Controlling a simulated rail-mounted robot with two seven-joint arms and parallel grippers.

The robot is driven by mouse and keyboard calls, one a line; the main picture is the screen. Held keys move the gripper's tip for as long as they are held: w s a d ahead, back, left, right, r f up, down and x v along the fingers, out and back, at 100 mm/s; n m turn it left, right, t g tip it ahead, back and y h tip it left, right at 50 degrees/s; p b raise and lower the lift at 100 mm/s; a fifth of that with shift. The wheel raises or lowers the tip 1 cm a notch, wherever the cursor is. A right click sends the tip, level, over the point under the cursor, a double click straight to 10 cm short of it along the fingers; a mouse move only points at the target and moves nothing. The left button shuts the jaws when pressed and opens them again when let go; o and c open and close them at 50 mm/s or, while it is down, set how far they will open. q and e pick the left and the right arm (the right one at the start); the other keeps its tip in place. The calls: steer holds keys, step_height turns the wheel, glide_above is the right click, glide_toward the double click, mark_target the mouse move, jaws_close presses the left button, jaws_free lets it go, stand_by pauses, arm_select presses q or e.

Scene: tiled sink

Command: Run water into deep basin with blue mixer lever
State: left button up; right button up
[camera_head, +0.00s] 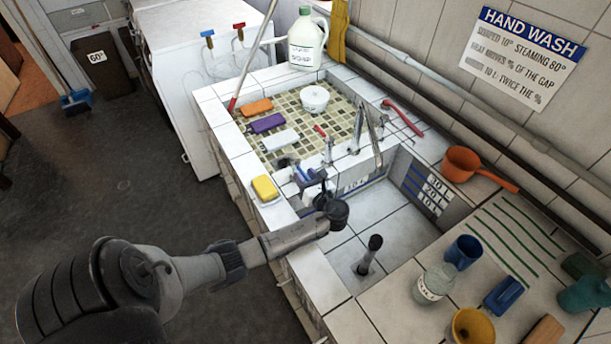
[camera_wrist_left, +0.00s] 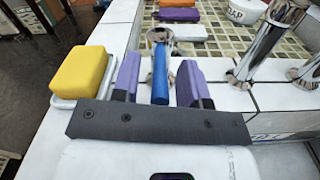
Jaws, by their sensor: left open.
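The blue mixer lever (camera_wrist_left: 160,74) points toward me between the two purple fingers of my left gripper (camera_wrist_left: 157,80) in the left wrist view. Gaps show on both sides of it, so the open fingers do not clamp it. My right gripper is not in view.
A red lever (camera_head: 320,131) and chrome taps stand on the divider beside the shallow mosaic basin (camera_head: 290,110). A yellow sponge (camera_head: 265,188) lies left of my gripper. An orange dipper (camera_head: 465,165), blue mug (camera_head: 462,252) and glass jar (camera_head: 434,283) sit to the right.

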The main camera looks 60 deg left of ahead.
arm_select(q)
steer(key=shift+c, duration=0.4)
jaws_close()
